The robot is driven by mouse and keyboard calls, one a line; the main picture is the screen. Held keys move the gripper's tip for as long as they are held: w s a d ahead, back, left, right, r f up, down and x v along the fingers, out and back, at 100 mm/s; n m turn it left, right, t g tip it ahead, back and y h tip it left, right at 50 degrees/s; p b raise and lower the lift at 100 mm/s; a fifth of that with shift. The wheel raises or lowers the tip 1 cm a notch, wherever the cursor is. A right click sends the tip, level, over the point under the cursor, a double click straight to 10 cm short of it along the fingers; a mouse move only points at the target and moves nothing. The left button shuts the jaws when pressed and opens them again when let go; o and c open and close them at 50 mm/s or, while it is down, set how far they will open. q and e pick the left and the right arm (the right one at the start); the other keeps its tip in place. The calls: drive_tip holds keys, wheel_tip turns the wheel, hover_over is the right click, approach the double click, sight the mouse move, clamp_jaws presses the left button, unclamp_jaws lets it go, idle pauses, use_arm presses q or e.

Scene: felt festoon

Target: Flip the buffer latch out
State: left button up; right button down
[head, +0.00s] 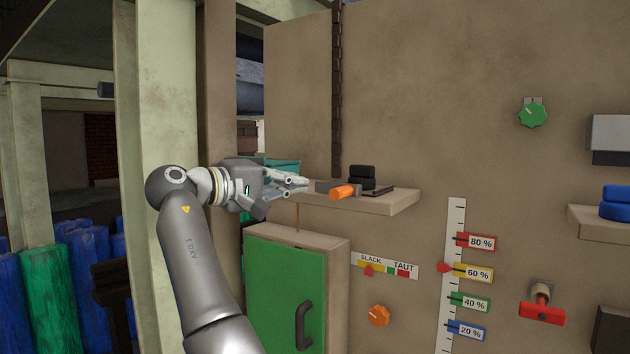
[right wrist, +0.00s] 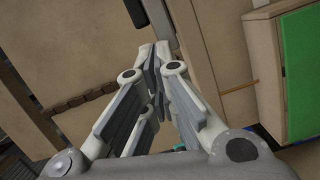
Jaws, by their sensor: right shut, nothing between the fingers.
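Nothing in view is labelled as the buffer latch, and I cannot tell for sure which part it is. A grey piece with an orange end (head: 343,192) lies at the front edge of the small wall shelf (head: 385,205). A red handle on a metal mount (head: 541,308) is on the wall at the lower right. My right gripper (head: 304,185) is shut and empty at the left end of the shelf, just left of the grey and orange piece. Its closed fingers show in the right wrist view (right wrist: 155,65). My left gripper is not in view.
A green-doored cabinet (head: 285,290) stands below the shelf, with a thin orange rod (head: 297,216) above it. Black blocks (head: 362,177) sit on the shelf. A dark chain (head: 337,90) hangs behind it.

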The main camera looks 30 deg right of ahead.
sight(333, 187)
drive_tip(key=d, duration=0.1)
drive_tip(key=s+d, duration=0.1)
drive_tip(key=shift+d+f+p, duration=0.2)
drive_tip(key=shift+d+p, duration=0.1)
drive_tip(key=shift+d, duration=0.1)
drive_tip(key=shift+s+d, duration=0.1)
drive_tip(key=shift+s, duration=0.85)
drive_tip(key=shift+s+d+f+p, duration=0.2)
drive_tip(key=shift+s+d+p, duration=0.05)
drive_tip(key=shift+p, duration=0.05)
